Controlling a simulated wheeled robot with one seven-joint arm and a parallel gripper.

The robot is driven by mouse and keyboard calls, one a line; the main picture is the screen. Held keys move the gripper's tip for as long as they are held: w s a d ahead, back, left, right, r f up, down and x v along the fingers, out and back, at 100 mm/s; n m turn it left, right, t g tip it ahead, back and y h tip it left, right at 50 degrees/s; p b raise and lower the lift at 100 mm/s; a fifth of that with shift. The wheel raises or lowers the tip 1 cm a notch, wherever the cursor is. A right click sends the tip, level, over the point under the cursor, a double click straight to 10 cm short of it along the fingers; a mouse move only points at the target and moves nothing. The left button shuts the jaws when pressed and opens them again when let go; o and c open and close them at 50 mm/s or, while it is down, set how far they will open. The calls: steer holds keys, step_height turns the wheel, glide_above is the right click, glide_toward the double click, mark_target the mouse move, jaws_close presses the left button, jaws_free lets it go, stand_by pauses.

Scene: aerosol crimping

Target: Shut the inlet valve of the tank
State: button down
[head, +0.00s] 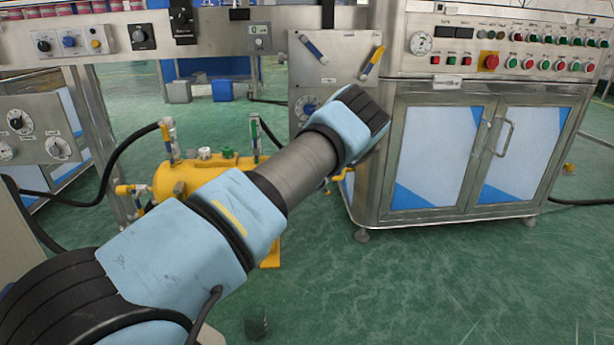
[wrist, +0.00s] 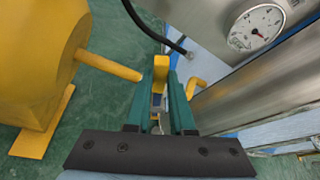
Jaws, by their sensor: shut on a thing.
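The yellow tank (head: 205,175) stands on the floor left of centre in the head view, partly behind my arm. Its rounded body (wrist: 40,60) fills the left of the wrist view, with a yellow pipe (wrist: 110,67) reaching from it toward my fingers. My gripper (wrist: 160,82) has green fingers shut on a yellow handle-like piece (wrist: 161,68) at their tips. I cannot tell the full shape of that piece or how it joins the pipe. A bent yellow pipe (wrist: 196,86) shows just right of the fingers. In the head view my gripper is hidden behind my arm.
A steel cabinet (head: 385,155) with a control panel stands right of the tank. A gauge (wrist: 257,27) on a steel panel is close at the right of the wrist view. A black hose (wrist: 150,32) hangs near the fingers. Green floor is clear in front.

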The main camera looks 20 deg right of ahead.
steer(key=shift+s+d+r+m+y+b, duration=0.15)
steer(key=shift+d+m+y+b, duration=0.3)
steer(key=shift+d+m, duration=0.25)
steer(key=shift+s+d+r+m+y+b, duration=0.15)
steer(key=shift+d+m+y+b, duration=0.2)
steer(key=shift+d+m+b, duration=0.3)
steer(key=shift+s+d+r+m+y+b, duration=0.15)
steer(key=shift+d+m+y+b, duration=0.2)
steer(key=shift+d+m, duration=0.35)
steer(key=shift+d, duration=0.2)
steer(key=c, duration=0.8)
jaws_free()
steer(key=shift+a, duration=0.1)
steer(key=p+v, duration=0.3)
steer(key=v, duration=0.7)
steer(key=shift+s, duration=0.4)
